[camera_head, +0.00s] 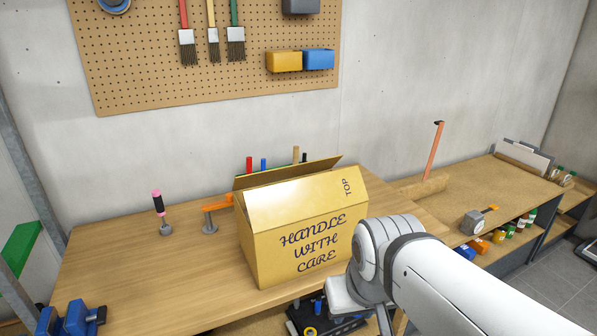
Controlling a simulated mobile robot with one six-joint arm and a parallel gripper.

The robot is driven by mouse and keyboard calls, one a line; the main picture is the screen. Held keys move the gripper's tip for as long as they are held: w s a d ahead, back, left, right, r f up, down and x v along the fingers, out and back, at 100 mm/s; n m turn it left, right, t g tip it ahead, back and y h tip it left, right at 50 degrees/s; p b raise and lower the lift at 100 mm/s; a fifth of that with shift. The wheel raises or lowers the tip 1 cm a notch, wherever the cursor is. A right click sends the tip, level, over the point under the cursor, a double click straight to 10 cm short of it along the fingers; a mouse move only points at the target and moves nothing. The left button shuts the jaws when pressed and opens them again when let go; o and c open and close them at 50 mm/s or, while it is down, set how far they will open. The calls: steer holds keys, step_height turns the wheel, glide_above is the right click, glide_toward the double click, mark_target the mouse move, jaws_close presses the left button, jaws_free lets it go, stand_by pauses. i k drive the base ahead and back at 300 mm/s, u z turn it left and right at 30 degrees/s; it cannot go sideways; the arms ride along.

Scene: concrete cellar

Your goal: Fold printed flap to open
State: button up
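A yellow-brown cardboard box (262,262) stands on the wooden workbench, with "HANDLE WITH CARE" printed on its front face. The printed flap (300,197), marked "TOP", rises from the front top edge and leans back over the box. A rear flap (288,172) stands tilted behind it. The inside of the box is hidden. My arm comes in from the lower right, with my gripper (362,308) low in front of the box's right corner. Its fingers are mostly hidden by my own wrist, and I cannot tell its opening or whether it touches the box.
The workbench (130,262) is clear left of the box, apart from an orange-handled clamp (216,207), a pink-and-black tool (160,210) and a blue vise (72,318). Tools stand behind the box. A lower shelf unit (478,185) is at right; a pegboard (130,60) hangs behind.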

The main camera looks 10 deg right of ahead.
mark_target(271, 206)
steer(key=z, duration=0.05)
steer(key=i, duration=1)
steer(key=u, duration=0.1)
